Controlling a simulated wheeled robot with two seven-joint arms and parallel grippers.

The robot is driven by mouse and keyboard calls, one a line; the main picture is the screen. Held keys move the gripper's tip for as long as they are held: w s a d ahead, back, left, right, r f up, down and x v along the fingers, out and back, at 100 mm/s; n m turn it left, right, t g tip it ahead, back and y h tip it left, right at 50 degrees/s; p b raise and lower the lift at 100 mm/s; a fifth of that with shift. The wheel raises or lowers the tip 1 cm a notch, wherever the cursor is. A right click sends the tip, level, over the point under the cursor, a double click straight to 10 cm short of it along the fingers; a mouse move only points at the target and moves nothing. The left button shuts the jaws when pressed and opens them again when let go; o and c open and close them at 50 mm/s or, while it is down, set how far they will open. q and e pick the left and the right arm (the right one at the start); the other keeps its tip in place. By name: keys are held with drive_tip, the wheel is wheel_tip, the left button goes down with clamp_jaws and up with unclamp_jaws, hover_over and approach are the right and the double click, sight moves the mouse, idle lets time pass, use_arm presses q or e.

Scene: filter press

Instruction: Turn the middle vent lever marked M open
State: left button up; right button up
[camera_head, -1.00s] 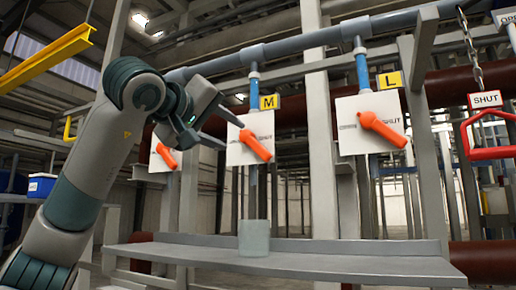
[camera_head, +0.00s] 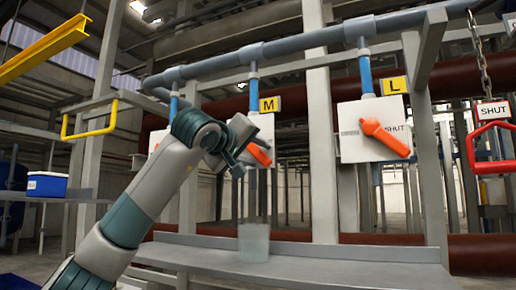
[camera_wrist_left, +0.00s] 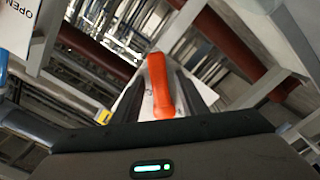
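The M lever (camera_head: 261,155) is an orange handle on a white plate (camera_head: 264,124) below a yellow M sign (camera_head: 269,104). It slants down to the right, and its upper end is partly hidden by my left gripper. My left gripper (camera_head: 246,161) is at the lever. In the left wrist view the orange lever (camera_wrist_left: 161,86) lies between the two dark fingers (camera_wrist_left: 163,95), which look apart with narrow gaps beside it; contact cannot be made out. My right gripper is not in view.
The L lever (camera_head: 384,137) is on a plate to the right. A red handle (camera_head: 490,145) hangs by a SHUT tag at far right. A grey shelf (camera_head: 310,262) with a translucent container (camera_head: 254,243) is below. A yellow handle (camera_head: 90,120) is at left.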

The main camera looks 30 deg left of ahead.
use_arm(q)
drive_tip(key=shift+w, duration=0.75)
clamp_jaws()
